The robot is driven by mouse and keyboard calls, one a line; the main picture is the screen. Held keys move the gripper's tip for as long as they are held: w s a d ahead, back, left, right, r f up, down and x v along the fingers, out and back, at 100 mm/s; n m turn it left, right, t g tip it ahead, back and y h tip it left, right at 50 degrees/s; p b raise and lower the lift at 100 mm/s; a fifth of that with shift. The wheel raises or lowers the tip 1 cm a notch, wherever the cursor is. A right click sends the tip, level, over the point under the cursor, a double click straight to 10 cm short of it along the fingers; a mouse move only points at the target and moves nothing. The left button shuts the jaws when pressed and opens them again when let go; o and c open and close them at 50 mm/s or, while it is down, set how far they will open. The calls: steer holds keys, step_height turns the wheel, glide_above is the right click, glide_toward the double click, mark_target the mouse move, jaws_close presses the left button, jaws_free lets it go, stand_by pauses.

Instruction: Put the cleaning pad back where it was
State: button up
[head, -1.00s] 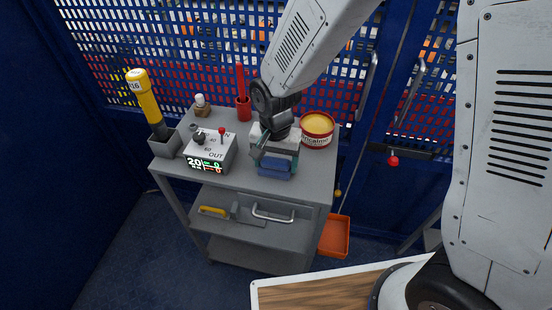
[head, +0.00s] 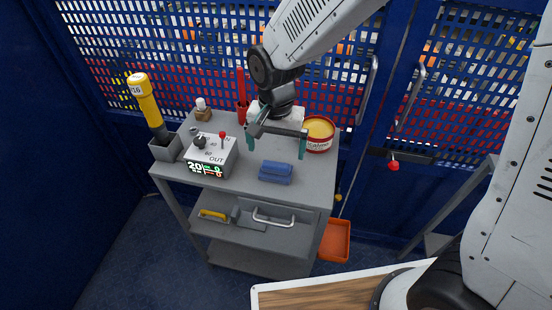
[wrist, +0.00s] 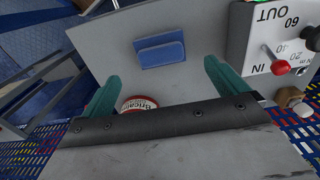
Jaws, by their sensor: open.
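The blue cleaning pad (head: 275,172) lies flat on the grey cart top (head: 240,180), near its front edge. It also shows in the wrist view (wrist: 160,53), ahead of the fingers. My gripper (head: 276,148) is open and empty, above the cart and behind the pad. Its two green fingers (wrist: 158,85) are spread wide in the wrist view, and the pad is apart from them.
A control box (head: 212,155) with a red lever stands left of the pad. A tin of yellow paste (head: 318,135) stands behind right. A yellow pendant (head: 148,105) stands in a grey holder (head: 166,147).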

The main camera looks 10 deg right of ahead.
mark_target(276, 165)
steer(key=s+d+r+n, duration=0.1)
steer(key=s+d+r, duration=0.2)
steer(key=d+r, duration=0.35)
steer(key=s+d+r, duration=0.3)
steer(key=d+r, duration=0.2)
steer(key=r, duration=0.2)
steer(key=s+d+r+n+t, duration=0.1)
steer(key=s+d+r+n, duration=0.2)
steer(key=s+d, duration=0.6)
steer(key=s, duration=0.4)
steer(key=shift+s+d, duration=0.15)
steer(key=shift+s, duration=0.1)
steer(key=shift+r, duration=0.1)
